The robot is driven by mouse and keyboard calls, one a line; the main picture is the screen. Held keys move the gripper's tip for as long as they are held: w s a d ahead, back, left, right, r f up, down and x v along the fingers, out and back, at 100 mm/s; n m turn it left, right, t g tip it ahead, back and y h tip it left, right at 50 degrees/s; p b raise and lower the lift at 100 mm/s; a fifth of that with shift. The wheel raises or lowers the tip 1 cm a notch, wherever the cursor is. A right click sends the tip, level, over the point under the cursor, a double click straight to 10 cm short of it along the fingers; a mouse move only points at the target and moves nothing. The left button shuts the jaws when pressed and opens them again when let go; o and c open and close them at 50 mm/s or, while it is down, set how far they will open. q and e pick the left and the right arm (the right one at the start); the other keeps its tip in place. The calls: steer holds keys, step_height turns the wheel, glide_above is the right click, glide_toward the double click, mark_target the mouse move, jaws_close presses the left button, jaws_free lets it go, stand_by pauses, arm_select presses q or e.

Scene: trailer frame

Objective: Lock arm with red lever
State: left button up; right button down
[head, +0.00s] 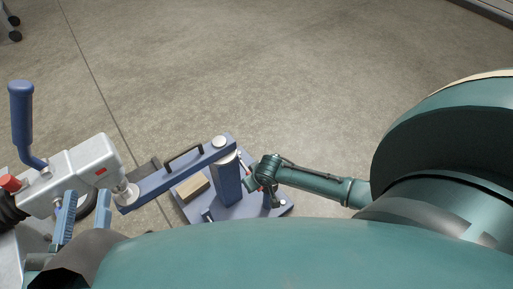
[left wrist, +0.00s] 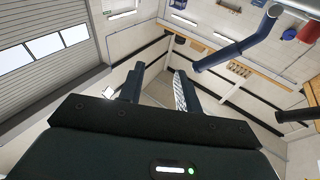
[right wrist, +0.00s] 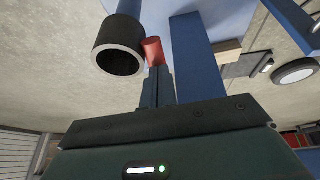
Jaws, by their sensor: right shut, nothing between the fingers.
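The blue swing arm (head: 170,176) with a dark handle on top runs from a grey-white head unit at the left to a blue post (head: 228,184).
The head unit (head: 85,170) has a blue upright handle (head: 21,115) and a red knob (head: 9,182). The post stands on a blue base plate (head: 278,206) with a wooden block (head: 191,188) beside it.

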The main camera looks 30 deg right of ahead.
steer(key=shift+f+p, duration=0.3)
steer(key=shift+f, duration=0.8)
arm_select(q)
steer(key=shift+a, duration=0.1)
arm_select(e)
steer(key=shift+f, duration=0.15)
